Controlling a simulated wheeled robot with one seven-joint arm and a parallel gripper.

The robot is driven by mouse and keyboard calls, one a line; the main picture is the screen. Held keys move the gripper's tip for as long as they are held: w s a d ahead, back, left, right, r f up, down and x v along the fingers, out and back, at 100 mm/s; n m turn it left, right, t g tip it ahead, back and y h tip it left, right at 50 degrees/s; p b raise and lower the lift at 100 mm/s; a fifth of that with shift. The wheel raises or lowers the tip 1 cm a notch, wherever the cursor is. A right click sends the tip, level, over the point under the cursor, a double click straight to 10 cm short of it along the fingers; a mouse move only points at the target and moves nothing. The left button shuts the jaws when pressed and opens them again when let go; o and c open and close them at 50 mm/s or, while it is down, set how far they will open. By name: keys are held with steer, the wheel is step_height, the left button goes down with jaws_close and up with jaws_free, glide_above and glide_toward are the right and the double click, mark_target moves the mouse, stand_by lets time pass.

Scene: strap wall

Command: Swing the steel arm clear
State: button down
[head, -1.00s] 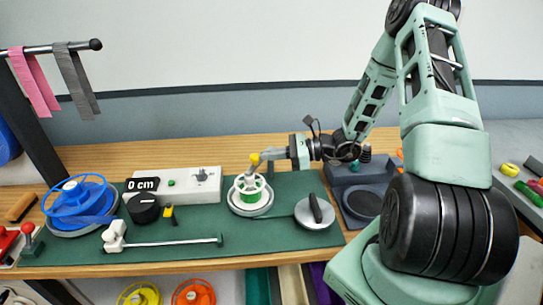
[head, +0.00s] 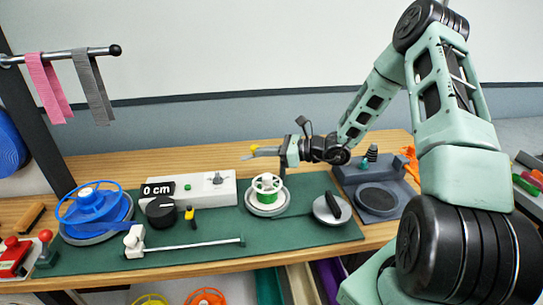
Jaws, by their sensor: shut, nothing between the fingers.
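The steel arm (head: 195,246) is a thin rod lying low across the front of the green mat. Its left end meets a white pivot block (head: 134,240), and its right end has a small dark green tip. My gripper (head: 252,151) is shut and empty, pointing left above and behind the white and green spool (head: 267,185). It is well apart from the steel arm, up and to the right of it. One fingertip looks yellow, the other grey.
A blue reel (head: 95,208) stands left on the mat. A black knob (head: 160,210), a small yellow piece (head: 191,217) and a white box (head: 210,188) lie behind the rod. A round grey disc (head: 332,209) sits right. The mat in front of the spool is clear.

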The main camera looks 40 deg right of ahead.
steer(key=shift+w+a, duration=0.1)
steer(key=shift+w, duration=1)
